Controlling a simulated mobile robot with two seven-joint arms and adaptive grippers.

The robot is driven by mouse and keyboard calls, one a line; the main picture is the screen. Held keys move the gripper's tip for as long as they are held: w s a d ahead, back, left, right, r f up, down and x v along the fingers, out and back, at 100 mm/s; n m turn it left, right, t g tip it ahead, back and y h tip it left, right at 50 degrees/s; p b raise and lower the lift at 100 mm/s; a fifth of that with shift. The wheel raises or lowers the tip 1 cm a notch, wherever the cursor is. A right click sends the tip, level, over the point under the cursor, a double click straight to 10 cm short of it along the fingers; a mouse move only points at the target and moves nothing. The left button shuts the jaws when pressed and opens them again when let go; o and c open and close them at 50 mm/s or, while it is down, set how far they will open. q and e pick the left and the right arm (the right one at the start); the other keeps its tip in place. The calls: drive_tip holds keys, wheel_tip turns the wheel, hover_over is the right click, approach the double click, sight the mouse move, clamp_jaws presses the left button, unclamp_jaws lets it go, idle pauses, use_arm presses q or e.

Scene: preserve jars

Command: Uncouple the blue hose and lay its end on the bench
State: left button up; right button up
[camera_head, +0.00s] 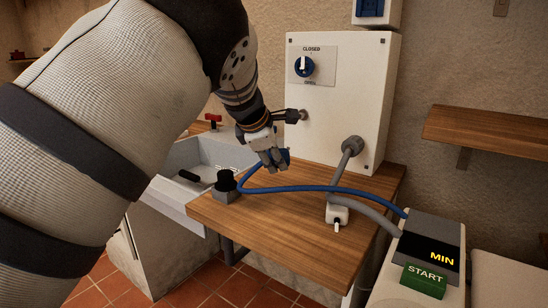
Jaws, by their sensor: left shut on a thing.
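The blue hose (321,188) runs from the machine at the right across the wooden bench (275,222). It bends near the bench's left edge and turns up towards my left gripper (272,163). My left gripper is shut on the blue hose's end, with a blue part showing at its fingertips, in front of the white box and above the bench. The exact grip is partly hidden by the fingers. My right gripper is not in view.
A grey hose (346,165) runs from the box to the machine (433,239), past a small white fitting (338,213). A black knob on a grey block (226,185) stands at the bench's left corner. A sink (180,160) lies left. The front bench is clear.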

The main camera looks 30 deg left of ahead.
use_arm(q)
drive_tip(key=shift+r, duration=0.1)
drive_tip(key=shift+f, duration=3.95)
drive_tip(key=shift+f, duration=0.25)
drive_tip(key=o, duration=1.4)
drive_tip(key=shift+c, duration=0.2)
drive_tip(key=v, duration=1.2)
